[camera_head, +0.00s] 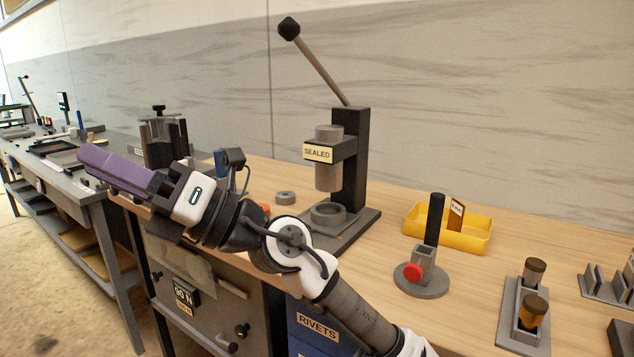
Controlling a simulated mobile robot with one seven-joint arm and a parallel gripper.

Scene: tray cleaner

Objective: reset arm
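My gripper (118,172) is at the left, at the end of my bent arm, which reaches up from the bottom of the picture. It points left, above the front edge of the wooden bench (395,265) and the gap to the grey table. A long purple piece sticks out from its dark front block. I cannot tell whether this is its fingers or something held, and no gap between fingers shows.
A lever press marked SEALED (335,170) stands behind my arm. A yellow bin (462,238), a round-based stand with a red knob (422,280) and a grey holder (513,322) are to the right. A grey table (62,188) runs along the left.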

